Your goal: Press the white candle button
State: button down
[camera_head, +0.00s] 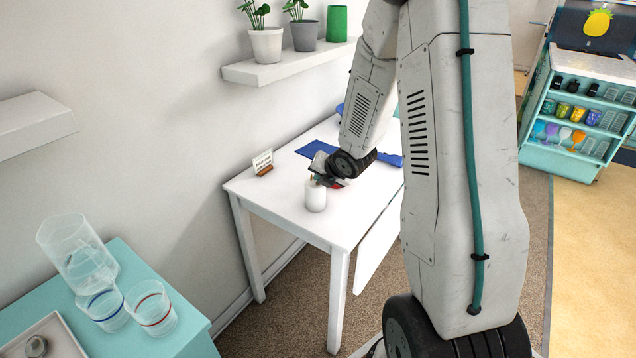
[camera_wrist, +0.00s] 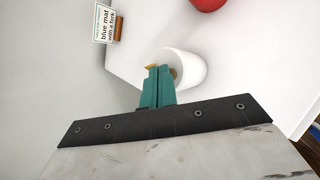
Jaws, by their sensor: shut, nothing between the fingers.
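The white candle (camera_head: 316,195) stands upright near the front corner of the white table (camera_head: 290,215). It also shows in the wrist view (camera_wrist: 190,75) as a white cylinder with an open top and something yellowish-brown at its top. My gripper (camera_wrist: 154,72) is shut and empty, its teal fingers together. In the wrist view the fingertips overlap the left part of the candle's top; I cannot tell whether they touch it. In the head view my gripper (camera_head: 315,172) is just above the candle, partly hidden by my wrist.
A small sign on a wooden stand (camera_head: 263,163) is left of the candle. A red object (camera_wrist: 207,3) lies close beyond it. A blue mat (camera_head: 318,149) lies farther back. A teal cabinet (camera_head: 175,330) with clear cups stands at the lower left. A wall shelf (camera_head: 290,65) holds plants.

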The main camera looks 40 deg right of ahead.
dwell(0.3)
jog(key=shift+r, duration=0.5)
notch_tip(320, 180, up, 6)
dwell(0.7)
